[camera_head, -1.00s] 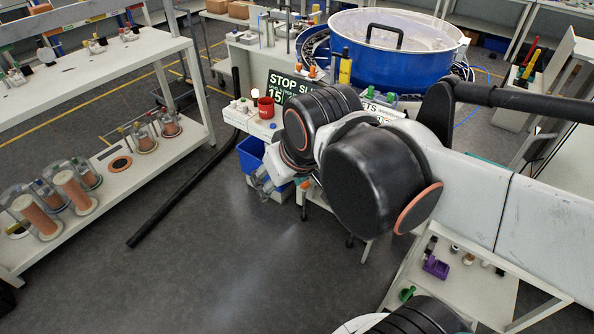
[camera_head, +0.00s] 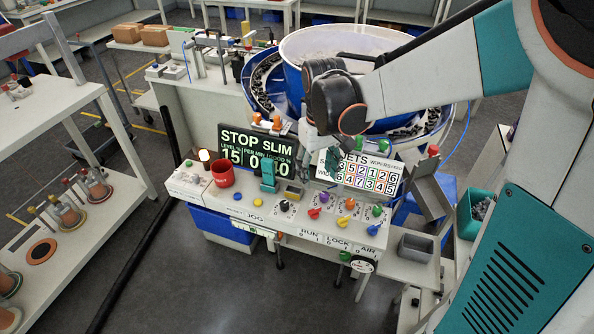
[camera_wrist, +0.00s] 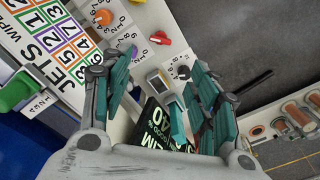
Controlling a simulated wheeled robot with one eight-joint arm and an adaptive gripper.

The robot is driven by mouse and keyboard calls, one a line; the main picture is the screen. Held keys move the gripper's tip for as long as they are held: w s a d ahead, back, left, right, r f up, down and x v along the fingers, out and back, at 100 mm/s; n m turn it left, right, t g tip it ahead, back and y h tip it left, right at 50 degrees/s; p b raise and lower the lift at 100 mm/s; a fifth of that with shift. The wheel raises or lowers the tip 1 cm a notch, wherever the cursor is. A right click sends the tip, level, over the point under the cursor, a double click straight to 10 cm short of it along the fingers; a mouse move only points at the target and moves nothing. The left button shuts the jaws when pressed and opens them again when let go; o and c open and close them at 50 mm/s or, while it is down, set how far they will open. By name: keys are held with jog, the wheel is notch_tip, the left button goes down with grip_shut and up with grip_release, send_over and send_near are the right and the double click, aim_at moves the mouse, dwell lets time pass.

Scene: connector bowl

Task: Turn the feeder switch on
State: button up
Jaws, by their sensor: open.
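The control panel (camera_head: 262,214) bears several coloured knobs and buttons. I cannot read a label naming the feeder switch. A small square switch with a pale frame (camera_head: 292,193) sits below the display (camera_head: 255,148), beside a black knob (camera_head: 285,206). In the wrist view the square switch (camera_wrist: 157,81) and black knob (camera_wrist: 183,72) lie between my fingers. My gripper (camera_head: 322,165) hangs above the panel, partly hidden by my arm. In the wrist view my gripper (camera_wrist: 163,65) is open and empty, with teal fingers apart. A teal upright piece (camera_head: 268,175) stands before the display.
A red mug (camera_head: 223,174) stands left on the panel. A blue bowl feeder (camera_head: 340,80) is behind it. A number board (camera_head: 362,175) stands at the right, with a grey bin (camera_head: 415,246) beyond. Open floor lies in front.

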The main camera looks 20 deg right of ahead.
aim_at(315, 209)
notch_tip(315, 209, down, 14)
jog(key=b, duration=0.4)
jog(key=shift+r+b, duration=0.2)
jog(key=shift+b, duration=0.2)
jog(key=shift+c, duration=0.6)
jog(key=c, duration=0.9)
